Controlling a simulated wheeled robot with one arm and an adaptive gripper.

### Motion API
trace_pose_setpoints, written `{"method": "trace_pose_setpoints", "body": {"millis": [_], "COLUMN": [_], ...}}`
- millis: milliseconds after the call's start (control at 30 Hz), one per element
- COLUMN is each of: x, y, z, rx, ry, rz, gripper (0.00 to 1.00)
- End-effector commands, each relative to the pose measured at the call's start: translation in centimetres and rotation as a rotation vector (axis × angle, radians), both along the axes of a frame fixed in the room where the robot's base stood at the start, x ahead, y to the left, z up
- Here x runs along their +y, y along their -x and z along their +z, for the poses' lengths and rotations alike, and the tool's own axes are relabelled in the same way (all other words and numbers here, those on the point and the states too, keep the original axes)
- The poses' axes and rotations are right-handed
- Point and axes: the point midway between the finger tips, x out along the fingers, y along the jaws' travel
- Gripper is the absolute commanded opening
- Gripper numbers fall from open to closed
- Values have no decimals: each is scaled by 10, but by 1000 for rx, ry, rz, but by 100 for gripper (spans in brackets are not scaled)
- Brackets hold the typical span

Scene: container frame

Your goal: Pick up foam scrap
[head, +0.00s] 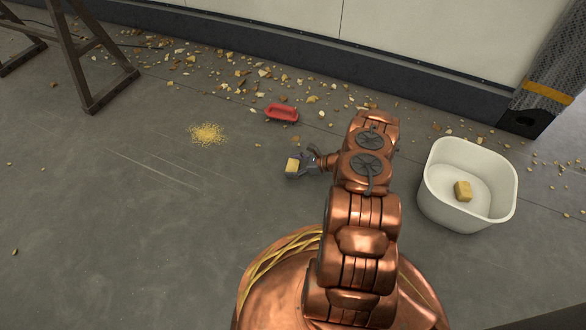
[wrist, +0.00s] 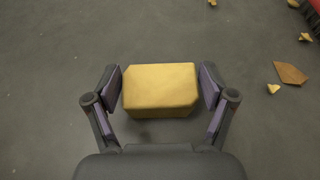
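The foam scrap (wrist: 160,88) is a yellow block with cut corners. It sits between the two fingers of my gripper (wrist: 161,86) in the wrist view, with the pads against its left and right sides. In the head view the foam scrap (head: 293,165) shows as a small yellow patch at my gripper (head: 296,168), low over the grey floor, left of my arm. A dark shadow lies just below the block in the wrist view. I cannot tell whether its underside touches the floor.
A white tub (head: 437,198) with another yellow block (head: 463,191) inside stands right of my arm. Scraps litter the floor along the wall. The left floor is mostly clear.

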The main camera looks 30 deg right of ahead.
Motion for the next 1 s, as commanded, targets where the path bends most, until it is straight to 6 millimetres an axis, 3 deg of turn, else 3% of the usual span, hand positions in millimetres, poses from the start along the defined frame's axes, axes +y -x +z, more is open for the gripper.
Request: {"method": "trace_pose_setpoints", "body": {"millis": [133, 467, 800, 1000], "x": [0, 0, 0, 18], "y": [0, 0, 0, 43], "z": [0, 2, 42, 44], "rx": [0, 0, 0, 5], "ry": [0, 0, 1, -6], "rz": [0, 0, 1, -2], "gripper": [62, 62, 62, 62]}}
